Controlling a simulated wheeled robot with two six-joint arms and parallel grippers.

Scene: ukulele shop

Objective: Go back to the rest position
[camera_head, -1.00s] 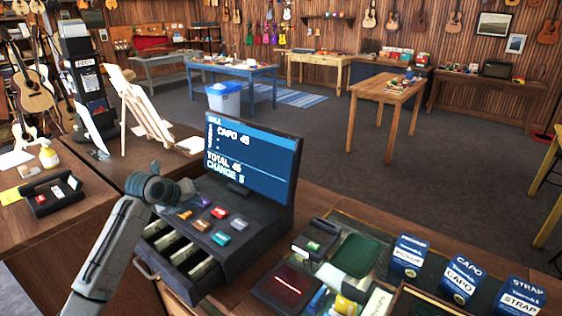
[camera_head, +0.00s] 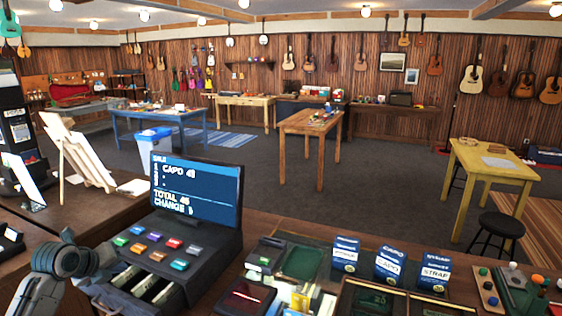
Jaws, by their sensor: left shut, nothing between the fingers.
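My left gripper (camera_head: 98,255) is at the lower left, with its arm coming up from the bottom edge. It is shut and empty, close to the left side of the dark cash register (camera_head: 165,225). Its fingers are mostly hidden behind the wrist. The register's drawer (camera_head: 140,290) is open, with banknotes in its slots. Its screen (camera_head: 197,187) reads CAPO, TOTAL and CHANGE. My right gripper is not in view.
The counter holds blue-and-white boxes (camera_head: 390,265) labelled CAPO and STRAP and a dark reader (camera_head: 245,300). A white easel (camera_head: 75,150) stands on the left counter. Beyond are a wooden table (camera_head: 308,122), a yellow table (camera_head: 490,160), a black stool (camera_head: 500,225) and open grey floor.

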